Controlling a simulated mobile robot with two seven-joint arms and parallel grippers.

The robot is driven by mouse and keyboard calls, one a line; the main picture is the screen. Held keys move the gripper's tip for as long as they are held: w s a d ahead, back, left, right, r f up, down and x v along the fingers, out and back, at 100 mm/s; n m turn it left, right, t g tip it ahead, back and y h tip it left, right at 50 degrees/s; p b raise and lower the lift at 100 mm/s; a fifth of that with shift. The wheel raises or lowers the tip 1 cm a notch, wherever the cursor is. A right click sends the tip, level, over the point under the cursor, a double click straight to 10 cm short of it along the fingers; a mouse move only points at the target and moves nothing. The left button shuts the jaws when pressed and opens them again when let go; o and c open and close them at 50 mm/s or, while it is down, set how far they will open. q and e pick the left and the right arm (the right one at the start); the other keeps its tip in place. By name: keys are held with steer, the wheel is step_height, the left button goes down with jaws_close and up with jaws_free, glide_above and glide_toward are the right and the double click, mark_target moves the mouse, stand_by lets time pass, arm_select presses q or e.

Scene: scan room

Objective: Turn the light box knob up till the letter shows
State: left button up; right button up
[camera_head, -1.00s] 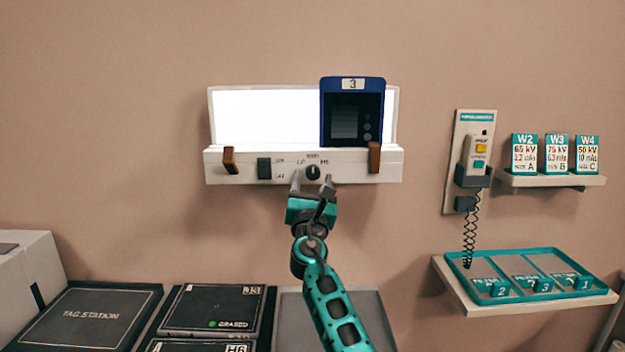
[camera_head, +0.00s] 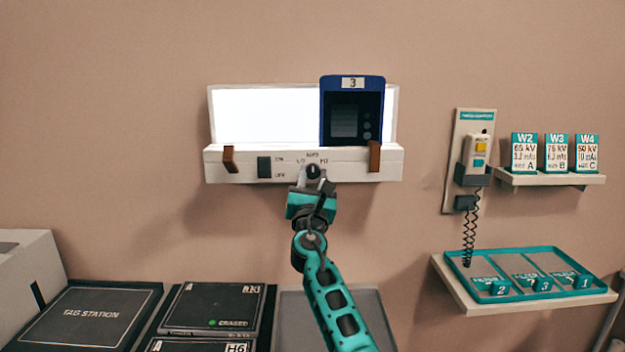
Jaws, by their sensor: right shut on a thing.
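The light box (camera_head: 262,115) hangs on the wall, its panel lit bright white. A blue-framed film marked 3 (camera_head: 352,83) stands at its right side; its window is dark, with a faint grey square and small round spots, and I make out no letter. The round black knob (camera_head: 313,171) is on the front ledge, between LO and HI marks. My right gripper (camera_head: 313,179) is shut on the knob from below. My left gripper is not in view.
An ON/OFF switch (camera_head: 264,167) and brown clips (camera_head: 229,159) are on the ledge. At right are a corded handset (camera_head: 478,152), a card shelf (camera_head: 552,180) and a teal-rimmed tray (camera_head: 530,294). Below are a tag station (camera_head: 92,315) and black cassettes (camera_head: 213,307).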

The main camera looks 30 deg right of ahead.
steer(key=shift+f, duration=0.1)
steer(key=shift+c, duration=0.3)
steer(key=shift+a+m+g+h+b, duration=0.1)
steer(key=shift+m+g+h+b, duration=0.65)
steer(key=shift+m, duration=0.85)
steer(key=m+g+b, duration=0.1)
steer(key=m, duration=0.1)
steer(key=m+g+h+b, duration=0.1)
steer(key=m, duration=0.1)
steer(key=shift+w+a+m, duration=0.1)
steer(key=shift+m, duration=0.3)
steer(key=m+g, duration=0.1)
steer(key=m, duration=0.1)
steer(key=m+b, duration=0.1)
steer(key=m, duration=0.1)
steer(key=shift+a+g+h, duration=0.1)
steer(key=shift+g+h, duration=0.15)
steer(key=shift+g, duration=0.1)
steer(key=shift+w+r+m+g, duration=0.15)
steer(key=shift+m+g, duration=0.15)
steer(key=shift+m, duration=0.5)
steer(key=shift+s+r+m+g, duration=0.1)
steer(key=shift+m+g, duration=0.2)
steer(key=shift+m, duration=0.8)
steer(key=o, duration=1)
steer(key=shift+r, duration=0.1)
steer(key=shift+o, duration=0.2)
